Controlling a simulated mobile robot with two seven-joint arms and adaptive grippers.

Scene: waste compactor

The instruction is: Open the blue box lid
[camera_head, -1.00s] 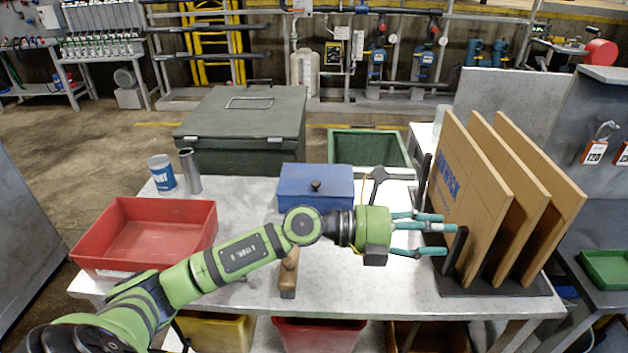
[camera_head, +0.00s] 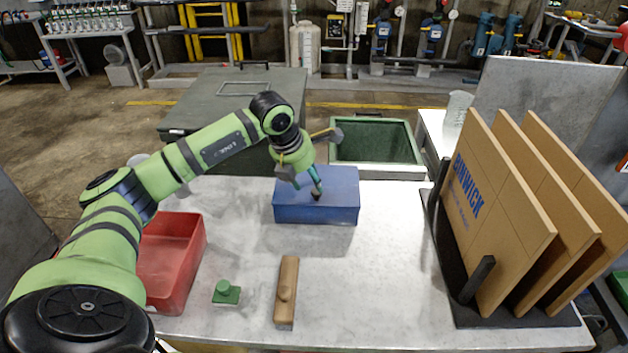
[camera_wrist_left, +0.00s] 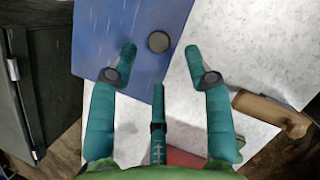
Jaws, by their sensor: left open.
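The blue box (camera_head: 335,211) stands on the metal table with its lid closed. A dark round knob (camera_head: 316,197) is on the lid, and it also shows in the left wrist view (camera_wrist_left: 158,41). My left gripper (camera_head: 313,186) points down over the lid, with its teal fingers close to the knob. In the left wrist view my left gripper (camera_wrist_left: 160,58) is open. Two fingers are spread to either side of the knob and a third is below it, with visible gaps. I cannot tell how high the fingertips are above the lid. My right gripper is not in view.
A red tray (camera_head: 172,254) is at the left under my arm. A green knobbed block (camera_head: 226,293) and a wooden piece (camera_head: 286,295) lie in front of the box. Cardboard panels (camera_head: 500,205) stand in a rack at the right. The table between is clear.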

